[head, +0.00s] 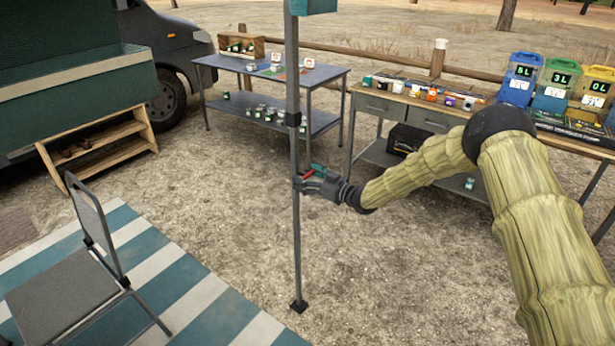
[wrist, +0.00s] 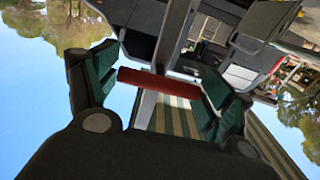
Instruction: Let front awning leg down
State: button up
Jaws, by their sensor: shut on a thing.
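The front awning leg (head: 293,90) is a thin grey upright pole, with its dark foot (head: 299,306) on or just above the gravel; I cannot tell which. A dark collar sits partway up it, and a teal piece shows at its top edge. My gripper (head: 306,176) is at the leg at about mid-height, coming in from the right. In the wrist view the fingers (wrist: 160,84) are shut on a red handle (wrist: 170,85), which lies crosswise against the grey leg (wrist: 172,45). The red handle also shows in the head view (head: 308,173).
A folding chair (head: 65,290) stands on a striped mat (head: 185,290) at lower left. A low wooden shelf (head: 105,143) stands by the green van side. A blue-topped table (head: 325,76) and a wooden workbench (head: 430,101) stand behind. Gravel around the leg's foot is clear.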

jog(key=o, duration=1.4)
jog(key=shift+d, duration=0.1)
jog(key=v, duration=1.2)
